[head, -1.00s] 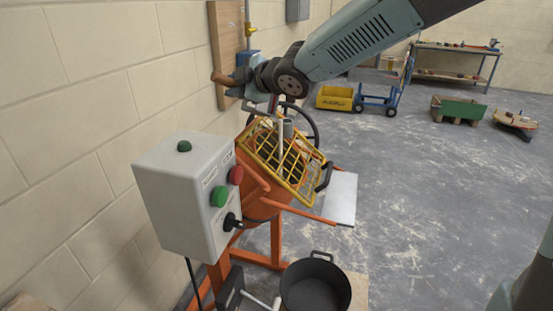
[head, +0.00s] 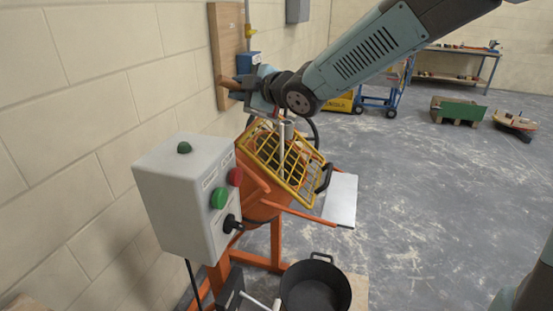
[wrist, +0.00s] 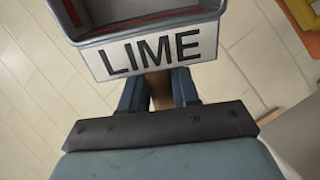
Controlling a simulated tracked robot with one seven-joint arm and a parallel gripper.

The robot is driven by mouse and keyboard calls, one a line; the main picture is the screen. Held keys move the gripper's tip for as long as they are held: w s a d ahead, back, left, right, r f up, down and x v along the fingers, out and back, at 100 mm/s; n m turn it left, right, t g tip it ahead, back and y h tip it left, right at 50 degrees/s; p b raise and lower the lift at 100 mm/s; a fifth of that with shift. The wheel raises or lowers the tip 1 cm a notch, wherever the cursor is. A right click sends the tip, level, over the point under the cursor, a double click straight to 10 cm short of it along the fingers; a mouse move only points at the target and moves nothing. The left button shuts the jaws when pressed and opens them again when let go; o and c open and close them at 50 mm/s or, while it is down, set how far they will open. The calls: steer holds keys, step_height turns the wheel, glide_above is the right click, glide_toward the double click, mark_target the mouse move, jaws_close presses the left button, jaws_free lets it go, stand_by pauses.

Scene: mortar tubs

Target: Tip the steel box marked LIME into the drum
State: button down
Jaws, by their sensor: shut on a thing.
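In the wrist view my gripper (wrist: 160,88) is shut on a brownish grip behind the steel box marked LIME (wrist: 75,14). The white label faces the wrist camera. Only the near part of the box shows, with a grey inner wall and a red line inside. Its contents cannot be made out. In the head view my gripper (head: 262,88) is above and left of the orange drum (head: 262,207), near the wall. The box is hard to make out there. A yellow grid guard (head: 300,197) lies tilted over the drum's mouth.
A grey control box (head: 178,195) with green and red buttons stands left of the drum. A black bucket (head: 315,292) is on the floor below. A wheel and a pale plate (head: 341,199) flank the drum. Open floor lies to the right.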

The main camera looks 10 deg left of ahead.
steer(key=shift+s+d+r+t+y, duration=0.2)
steer(key=shift+s+d+t+y, duration=0.1)
steer(key=shift+d+y, duration=0.15)
steer(key=shift+s+d+f+t+y+b, duration=0.4)
steer(key=shift+d+f+y+b, duration=0.1)
steer(key=shift+d+f+y, duration=0.25)
steer(key=shift+s+d+f+t+y+b, duration=0.35)
steer(key=shift+d+f+t+y+b, duration=0.1)
steer(key=shift+d+f+y, duration=0.3)
stand_by(1.0)
steer(key=shift+s+d+t+y, duration=0.4)
steer(key=shift+d+y, duration=0.15)
steer(key=shift+y, duration=0.2)
steer(key=shift+s+d+f+t+y+b, duration=0.25)
steer(key=shift+d+f+y, duration=0.15)
steer(key=shift+f, duration=0.15)
steer(key=shift+s+d+f+t+y+b, duration=0.1)
steer(key=shift+s+d+f+t+y, duration=0.1)
steer(key=shift+d+f+y, duration=0.25)
stand_by(0.5)
steer(key=shift+a, duration=0.1)
stand_by(0.6)
steer(key=shift+w+a+r+g+h, duration=0.45)
steer(key=shift+a+r+h, duration=0.25)
steer(key=shift+a+h, duration=0.2)
steer(key=shift+w+a+r+g+h, duration=0.35)
steer(key=shift+w+a+r+h, duration=0.3)
steer(key=shift+h, duration=0.3)
steer(key=shift+s+a+r, duration=0.1)
steer(key=shift+a, duration=0.05)
